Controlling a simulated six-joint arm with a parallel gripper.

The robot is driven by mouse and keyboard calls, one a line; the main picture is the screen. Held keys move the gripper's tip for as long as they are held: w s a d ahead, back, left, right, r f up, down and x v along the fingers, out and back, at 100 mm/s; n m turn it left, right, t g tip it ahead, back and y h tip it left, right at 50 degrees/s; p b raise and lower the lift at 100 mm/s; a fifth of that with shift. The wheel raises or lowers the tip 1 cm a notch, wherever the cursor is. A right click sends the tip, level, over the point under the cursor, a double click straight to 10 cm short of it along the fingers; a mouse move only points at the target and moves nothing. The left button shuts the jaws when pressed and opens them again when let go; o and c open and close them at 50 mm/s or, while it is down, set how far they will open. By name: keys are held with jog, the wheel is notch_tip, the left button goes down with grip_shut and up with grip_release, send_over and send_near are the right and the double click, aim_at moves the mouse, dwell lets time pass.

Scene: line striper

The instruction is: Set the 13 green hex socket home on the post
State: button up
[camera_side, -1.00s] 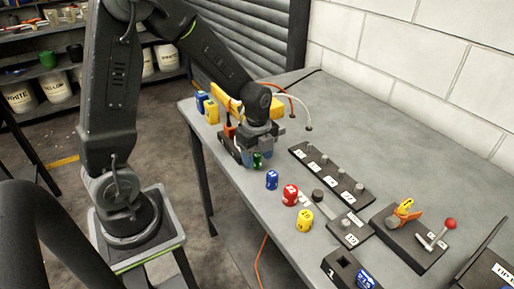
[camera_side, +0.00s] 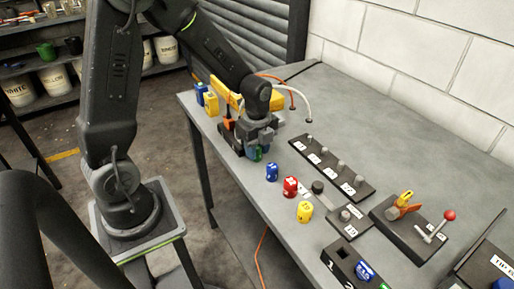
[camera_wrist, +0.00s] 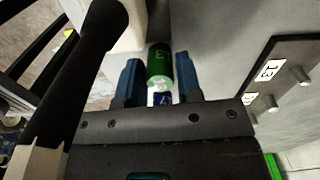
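The green hex socket (camera_wrist: 159,66) stands between the two blue fingers of my gripper (camera_wrist: 160,76) in the wrist view, its number seen sideways. Narrow gaps seem to show on both sides of it, so the fingers look open around it. In the side view my gripper (camera_side: 257,150) is low over the table and hides most of the green socket (camera_side: 258,155). The dark post rail (camera_side: 334,168) with several upright posts lies to the right. A label reading 13 (camera_wrist: 268,70) sits on the rail beside a post (camera_wrist: 303,76) in the wrist view.
A blue socket (camera_side: 272,173), a red socket (camera_side: 290,187) and a yellow socket (camera_side: 305,212) stand in a row near the table's front edge. A lever fixture with a red knob (camera_side: 449,215) stands at the right. The table behind the rail is clear.

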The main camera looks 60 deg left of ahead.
jog(key=c, duration=0.5)
jog(key=shift+o, duration=0.2)
jog(key=shift+r, duration=0.65)
jog(key=shift+r, duration=1.9)
jog(key=w+d+r, duration=0.1)
jog(key=w+r, duration=0.2)
jog(key=w, duration=0.5)
jog(key=w+d+r, duration=0.2)
jog(key=w, duration=0.6)
jog(key=shift+m, duration=0.4)
jog(key=shift+s+a+f, duration=0.1)
jog(key=shift+f, duration=2.5)
